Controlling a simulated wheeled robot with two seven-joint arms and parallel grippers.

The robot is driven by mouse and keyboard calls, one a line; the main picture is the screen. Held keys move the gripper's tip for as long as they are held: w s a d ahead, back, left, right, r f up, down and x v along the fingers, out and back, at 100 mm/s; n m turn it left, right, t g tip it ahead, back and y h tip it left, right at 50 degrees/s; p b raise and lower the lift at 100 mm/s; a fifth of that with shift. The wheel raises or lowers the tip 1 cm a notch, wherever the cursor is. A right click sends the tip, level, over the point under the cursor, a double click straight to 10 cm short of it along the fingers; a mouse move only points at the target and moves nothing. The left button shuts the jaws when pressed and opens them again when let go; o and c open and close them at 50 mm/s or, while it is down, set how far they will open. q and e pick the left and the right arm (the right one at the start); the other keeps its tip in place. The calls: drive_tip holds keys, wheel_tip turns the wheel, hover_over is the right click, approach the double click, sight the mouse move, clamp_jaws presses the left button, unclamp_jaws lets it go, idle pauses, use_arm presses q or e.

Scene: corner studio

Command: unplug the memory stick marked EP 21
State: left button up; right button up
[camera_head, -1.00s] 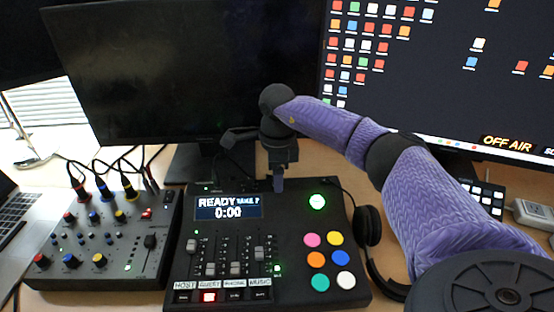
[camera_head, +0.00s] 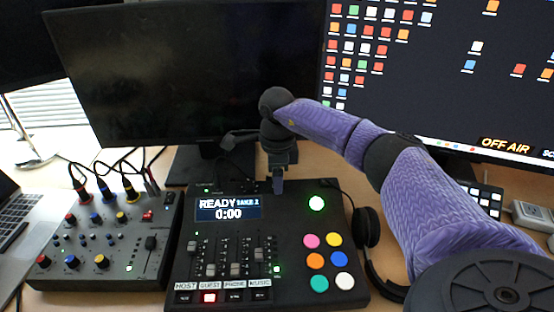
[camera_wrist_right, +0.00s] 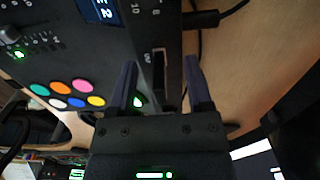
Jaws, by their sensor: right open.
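The black recorder console (camera_head: 325,220) stands on the desk, its screen reading READY and 0:00. My right gripper (camera_head: 278,188) is at its back edge, pointing down; it also shows in the right wrist view (camera_wrist_right: 160,65). It is open, its two dark fingers apart on either side of a narrow dark piece (camera_wrist_right: 159,70) at the console's edge. This piece may be the memory stick; I cannot read EP 21 on it, and I see no finger clearly touching it. My left gripper is out of view.
A black cable plug (camera_wrist_right: 203,18) sits close by at the console's back. A small mixer (camera_head: 105,245) with cables stands left, headphones (camera_head: 368,228) lie right. Monitors (camera_head: 190,75) rise behind the console. Some bare desk (camera_wrist_right: 265,55) lies beyond its back edge.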

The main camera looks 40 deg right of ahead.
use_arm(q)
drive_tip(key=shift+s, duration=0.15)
use_arm(e)
clamp_jaws()
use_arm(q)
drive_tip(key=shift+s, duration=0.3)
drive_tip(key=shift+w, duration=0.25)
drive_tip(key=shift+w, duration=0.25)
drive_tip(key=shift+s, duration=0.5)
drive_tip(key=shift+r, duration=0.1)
